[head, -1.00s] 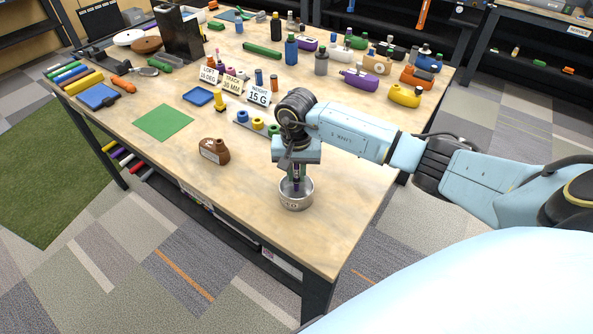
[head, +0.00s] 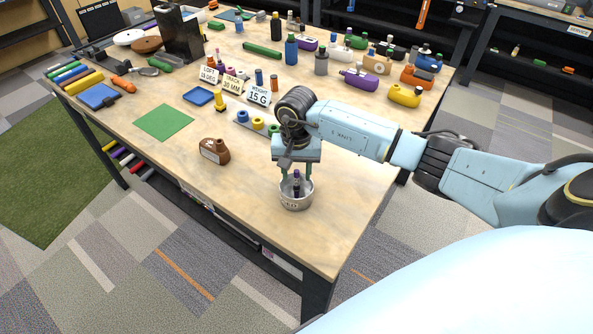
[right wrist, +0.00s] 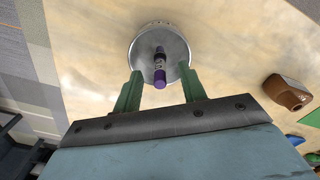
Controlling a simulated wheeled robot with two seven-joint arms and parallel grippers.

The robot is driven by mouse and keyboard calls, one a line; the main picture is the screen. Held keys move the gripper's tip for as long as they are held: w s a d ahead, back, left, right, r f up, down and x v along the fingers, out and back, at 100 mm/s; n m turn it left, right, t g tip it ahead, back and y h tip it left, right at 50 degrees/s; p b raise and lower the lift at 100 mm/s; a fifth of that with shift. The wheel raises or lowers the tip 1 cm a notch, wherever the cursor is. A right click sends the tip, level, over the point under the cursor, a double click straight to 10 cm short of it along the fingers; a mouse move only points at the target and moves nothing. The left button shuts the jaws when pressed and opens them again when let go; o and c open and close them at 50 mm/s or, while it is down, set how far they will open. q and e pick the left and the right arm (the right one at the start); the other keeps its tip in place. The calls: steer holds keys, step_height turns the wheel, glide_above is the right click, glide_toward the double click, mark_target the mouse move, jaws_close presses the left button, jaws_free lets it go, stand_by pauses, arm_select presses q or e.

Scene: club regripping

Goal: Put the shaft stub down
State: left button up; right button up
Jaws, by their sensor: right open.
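The shaft stub (head: 297,184) is a short dark rod with a purple end. It stands in a round silver metal cup (head: 296,203) near the front edge of the table. In the right wrist view the stub (right wrist: 160,68) shows inside the cup (right wrist: 142,44), its purple end toward me. My right gripper (head: 297,176) is open, its green fingers apart on either side of the stub. In the right wrist view the gripper (right wrist: 161,86) shows clear gaps between both fingers and the stub. My left gripper is not in view.
A brown bottle-like block (head: 214,151) lies left of the cup, and a green mat (head: 164,122) lies farther left. Label signs (head: 257,95) and small coloured rings (head: 257,123) stand behind. Several bottles and clubheads fill the back. The tabletop right of the cup is clear.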

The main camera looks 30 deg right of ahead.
step_height(320, 180, up, 7)
steer(key=p, duration=0.3)
steer(key=shift+f, duration=0.2)
steer(key=shift+f, duration=0.1)
steer(key=shift+s, duration=0.1)
